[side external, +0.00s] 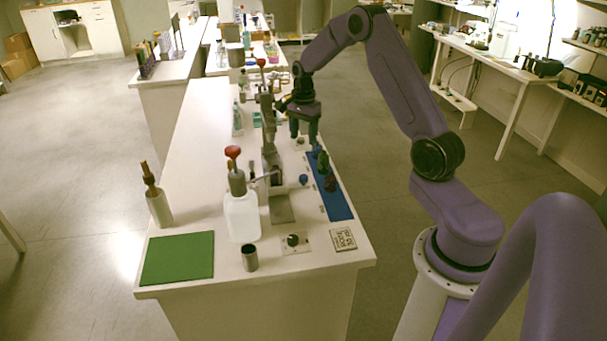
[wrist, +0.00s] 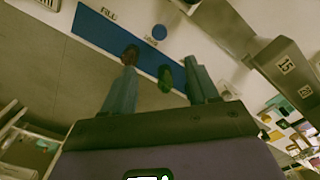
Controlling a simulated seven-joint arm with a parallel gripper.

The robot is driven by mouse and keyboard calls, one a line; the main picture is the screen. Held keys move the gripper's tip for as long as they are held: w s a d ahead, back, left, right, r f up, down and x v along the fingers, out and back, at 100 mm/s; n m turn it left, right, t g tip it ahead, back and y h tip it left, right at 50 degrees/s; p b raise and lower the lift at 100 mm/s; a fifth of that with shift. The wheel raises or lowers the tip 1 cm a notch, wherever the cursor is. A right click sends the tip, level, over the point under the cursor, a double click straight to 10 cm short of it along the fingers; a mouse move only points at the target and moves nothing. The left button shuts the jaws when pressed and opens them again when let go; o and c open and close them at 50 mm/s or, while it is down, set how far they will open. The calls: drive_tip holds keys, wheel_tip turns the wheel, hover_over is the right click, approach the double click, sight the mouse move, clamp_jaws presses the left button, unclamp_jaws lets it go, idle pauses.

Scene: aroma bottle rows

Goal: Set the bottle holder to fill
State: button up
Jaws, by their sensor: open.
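A blue strip (side external: 340,203) lies along the bench's right side, and it also crosses the wrist view (wrist: 90,25). The word FILL (wrist: 109,13) is printed beside it. A small round blue knob (side external: 303,179) sits beside the strip, with an unreadable label near it in the wrist view (wrist: 159,31). A dark brown piece (side external: 330,183) and a green piece (side external: 322,161) stand on the strip. I cannot tell which part is the bottle holder. My gripper (side external: 305,141) is open above the strip's far end. In the wrist view the green piece (wrist: 165,78) shows between its fingers.
A grey stand (side external: 271,160) rises left of the strip. A white bottle with a red-topped pump (side external: 241,215), a metal cup (side external: 249,258), a black dial (side external: 293,240) and a green mat (side external: 178,258) are at the near end.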

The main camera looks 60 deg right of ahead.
sight(303, 177)
wheel_tip(303, 177, down, 15)
drive_tip(key=shift+f, duration=0.1)
idle(0.4)
clamp_jaws()
drive_tip(key=shift+s+a, duration=0.1)
drive_tip(key=shift+a, duration=0.05)
